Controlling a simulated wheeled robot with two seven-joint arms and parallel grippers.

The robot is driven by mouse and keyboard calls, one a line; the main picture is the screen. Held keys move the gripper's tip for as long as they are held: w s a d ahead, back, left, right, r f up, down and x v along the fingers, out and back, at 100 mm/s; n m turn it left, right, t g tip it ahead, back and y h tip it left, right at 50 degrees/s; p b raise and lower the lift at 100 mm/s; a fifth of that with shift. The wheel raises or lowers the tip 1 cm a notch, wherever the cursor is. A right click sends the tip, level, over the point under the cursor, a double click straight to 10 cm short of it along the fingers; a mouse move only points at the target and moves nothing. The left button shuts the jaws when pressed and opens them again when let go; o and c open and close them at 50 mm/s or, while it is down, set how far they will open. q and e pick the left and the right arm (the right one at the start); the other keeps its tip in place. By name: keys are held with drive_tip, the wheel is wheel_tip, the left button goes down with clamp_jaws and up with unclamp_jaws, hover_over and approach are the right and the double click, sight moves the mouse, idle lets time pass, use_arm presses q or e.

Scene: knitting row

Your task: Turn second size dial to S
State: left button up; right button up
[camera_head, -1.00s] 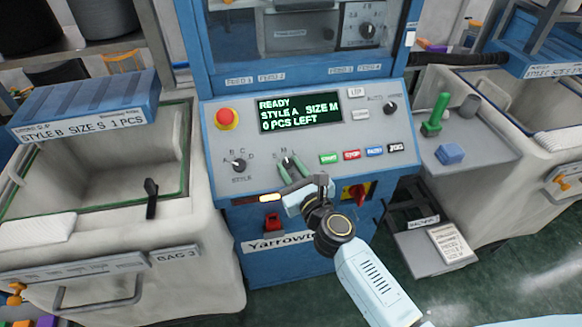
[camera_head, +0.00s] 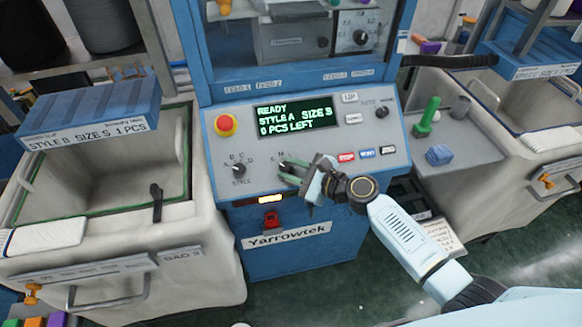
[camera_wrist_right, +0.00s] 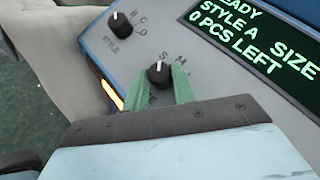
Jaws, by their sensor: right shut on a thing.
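The size dial (camera_wrist_right: 158,72), a black knob with a white pointer line, sits on the sloped grey panel (camera_head: 390,145) of the blue machine. My right gripper (camera_head: 287,172) has its green fingers on either side of this dial and is shut on it; the fingers show in the right wrist view (camera_wrist_right: 160,90). The dial's marks are partly hidden by the gripper. The style dial (camera_head: 238,170) is to its left, untouched. The display (camera_head: 297,115) reads READY, STYLE A, SIZE S, 0 PCS LEFT. My left gripper is not in view.
A red stop knob (camera_head: 226,125) is at the panel's upper left. A bin (camera_head: 60,270) stands left, a side shelf with a green handle (camera_head: 427,115) right.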

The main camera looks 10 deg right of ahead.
drive_tip(key=shift+n+g, duration=0.4)
drive_tip(key=o, duration=1)
drive_tip(key=shift+d, duration=0.1)
drive_tip(key=v, duration=1.3)
drive_tip(key=shift+d, duration=0.2)
drive_tip(key=shift+s+f, duration=0.1)
